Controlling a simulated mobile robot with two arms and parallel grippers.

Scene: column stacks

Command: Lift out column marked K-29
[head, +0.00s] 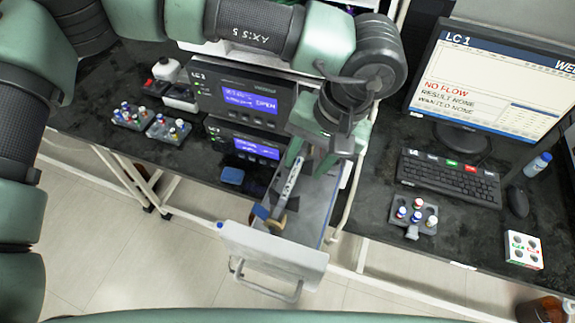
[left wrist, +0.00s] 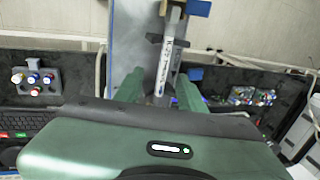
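A silver column (head: 288,188) with a white label lies lengthwise in the pulled-out drawer (head: 318,215) of the instrument stack. Its label is too small to read surely. In the left wrist view the column (left wrist: 165,62) runs up between my left gripper's fingers. My left gripper (head: 303,165) is low over the drawer at the column's inner end. In the left wrist view its two green fingers (left wrist: 158,88) stand apart on either side of the column, with gaps showing, so it is open. My right gripper is not in view.
The instrument stack (head: 240,98) has lit blue displays. Vial racks (head: 168,130) stand left of it. At right are a monitor (head: 490,80), a keyboard (head: 450,178), another vial rack (head: 414,214) and a white box (head: 523,250). Clear floor lies before the drawer front (head: 272,250).

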